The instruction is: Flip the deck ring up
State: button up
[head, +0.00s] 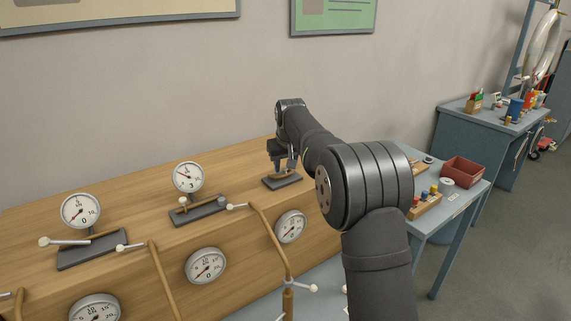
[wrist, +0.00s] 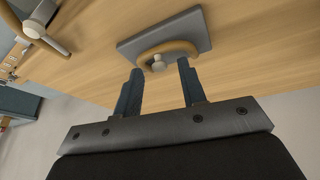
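The deck ring (wrist: 168,46) shows in the wrist view as a brass-coloured curved loop on a grey base plate (wrist: 203,29). A small pale knob (wrist: 157,62) stands at its middle. My gripper (wrist: 160,70) is open, with its two dark fingers apart on either side of the knob, near the ends of the loop. I cannot tell whether either finger touches the ring. In the head view my gripper (head: 283,155) points down just above the plate (head: 283,181) at the right end of the wooden bench; the ring is not clear there.
The wooden bench (head: 130,195) carries two upright gauges (head: 80,211) (head: 188,177) with levers to the left, and more dials on its front face. Brass pipes (head: 270,235) rise in front. A side table with a red bin (head: 462,172) stands to the right.

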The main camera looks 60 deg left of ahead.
grip_shut()
jog(key=shift+a+r+h, duration=0.25)
jog(key=shift+a+h, duration=0.2)
jog(key=shift+h, duration=0.15)
jog(key=shift+a+r+h, duration=0.2)
jog(key=shift+a+h, duration=0.2)
jog(key=shift+h, duration=0.2)
jog(key=shift+r+h, duration=0.1)
jog(key=shift+h, duration=0.2)
grip_release()
